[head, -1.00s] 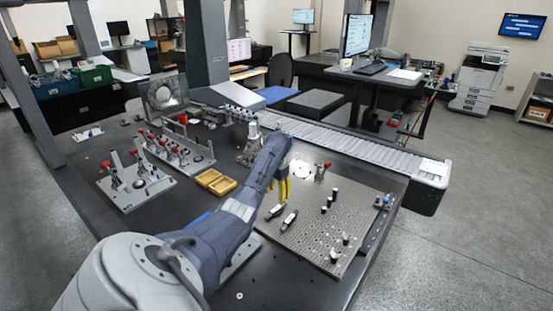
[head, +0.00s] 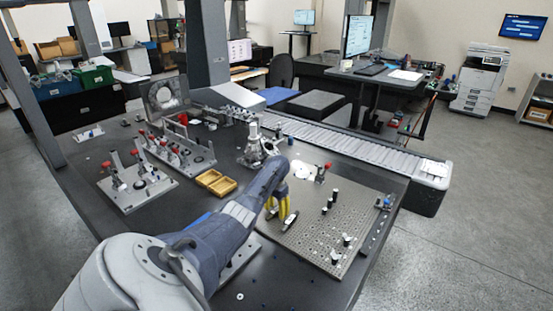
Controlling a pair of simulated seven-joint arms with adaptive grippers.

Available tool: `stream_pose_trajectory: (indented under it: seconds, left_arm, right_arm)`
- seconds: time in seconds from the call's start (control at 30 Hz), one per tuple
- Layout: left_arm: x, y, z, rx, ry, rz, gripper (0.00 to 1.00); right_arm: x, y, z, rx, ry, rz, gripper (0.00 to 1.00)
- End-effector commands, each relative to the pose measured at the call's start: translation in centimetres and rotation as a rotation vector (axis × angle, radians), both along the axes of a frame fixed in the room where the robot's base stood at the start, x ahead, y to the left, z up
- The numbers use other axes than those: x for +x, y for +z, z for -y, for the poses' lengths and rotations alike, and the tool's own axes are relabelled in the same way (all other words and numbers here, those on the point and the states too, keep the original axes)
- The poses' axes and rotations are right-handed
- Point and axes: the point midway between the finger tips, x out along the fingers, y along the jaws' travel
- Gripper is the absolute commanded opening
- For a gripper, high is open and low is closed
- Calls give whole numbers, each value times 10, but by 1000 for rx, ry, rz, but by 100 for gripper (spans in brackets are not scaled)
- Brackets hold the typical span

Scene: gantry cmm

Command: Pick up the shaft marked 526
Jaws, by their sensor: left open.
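Two dark shafts with pale labels lie on the perforated plate (head: 310,230). One shaft (head: 289,220) shows beside my left gripper; the other is mostly hidden behind the yellow fingers. The labels are too small to read, so I cannot tell which is marked 526. My left gripper (head: 277,212) is open, its fingers pointing down at the plate's left part, over or close to the shafts. I cannot tell whether the fingers touch a shaft. My right gripper is not in view.
Several small black and white pegs (head: 333,200) stand on the plate to the right. A red-handled clamp (head: 322,172) stands at its back edge. A yellow tray (head: 216,182) and clamp fixtures (head: 135,185) are to the left. A grey conveyor (head: 350,148) runs behind.

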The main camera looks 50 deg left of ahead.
Motion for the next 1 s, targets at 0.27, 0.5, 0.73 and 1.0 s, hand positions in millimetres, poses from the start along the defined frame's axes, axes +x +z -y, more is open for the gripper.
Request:
stream_pose_trajectory:
  seconds: [0.27,0.5,0.73,1.0]
  left_arm:
    - [0,-6,0,0,-1,1,54]
    - [0,-6,0,0,-1,1,41]
    - [0,-6,0,0,-1,1,14]
    - [0,-6,0,0,0,1,0]
  right_arm:
    - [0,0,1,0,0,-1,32]
    - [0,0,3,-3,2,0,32]
    - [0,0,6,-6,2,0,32]
    - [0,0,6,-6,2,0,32]
